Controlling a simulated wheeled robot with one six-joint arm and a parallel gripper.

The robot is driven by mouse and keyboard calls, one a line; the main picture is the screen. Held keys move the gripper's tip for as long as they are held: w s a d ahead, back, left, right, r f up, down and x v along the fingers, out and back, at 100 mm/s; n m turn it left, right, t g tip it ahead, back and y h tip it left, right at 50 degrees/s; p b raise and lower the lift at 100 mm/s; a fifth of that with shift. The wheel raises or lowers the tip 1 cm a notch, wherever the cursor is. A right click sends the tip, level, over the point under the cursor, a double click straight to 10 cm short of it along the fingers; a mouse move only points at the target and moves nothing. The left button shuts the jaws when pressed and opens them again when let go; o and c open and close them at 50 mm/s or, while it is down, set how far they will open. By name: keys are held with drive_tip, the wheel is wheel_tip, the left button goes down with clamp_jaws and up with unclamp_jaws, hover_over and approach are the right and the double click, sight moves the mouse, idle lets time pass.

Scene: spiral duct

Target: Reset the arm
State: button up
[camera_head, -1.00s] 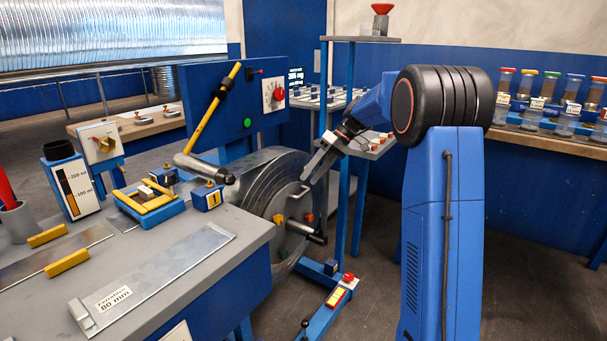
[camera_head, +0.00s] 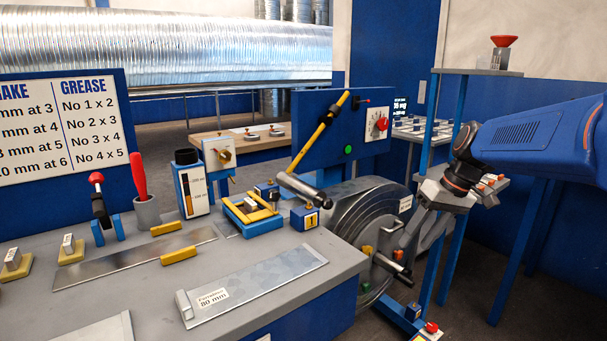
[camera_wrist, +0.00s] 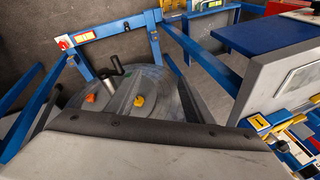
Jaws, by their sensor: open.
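My gripper (camera_head: 420,232) hangs at the right of the head view, its grey fingers pointing down beside the metal spool (camera_head: 366,205). It is open, with nothing seen between the fingers. My blue arm comes in from the right edge. In the wrist view the gripper fingers (camera_wrist: 160,95) rise from a wide grey body across the bottom. Beyond them are the round spool face (camera_wrist: 75,98), an orange knob (camera_wrist: 91,98), a yellow knob (camera_wrist: 139,100) and a crank handle (camera_wrist: 114,66). I cannot tell how far the fingers are from the spool.
A blue post stand (camera_head: 460,105) with shelves stands behind my gripper. Dark floor shows at the lower right.

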drive_tip(key=s+f+m+t+h, duration=0.1)
drive_tip(key=s+f, duration=0.3)
drive_tip(key=s, duration=0.8)
drive_tip(key=s+f+m+t+h, duration=0.2)
drive_tip(key=s+f+h, duration=0.1)
drive_tip(key=s, duration=0.9)
drive_tip(key=shift+s+d+f+t, duration=0.3)
drive_tip(key=shift+d+f, duration=0.15)
drive_tip(key=shift+f, duration=0.3)
drive_tip(key=shift+w, duration=0.1)
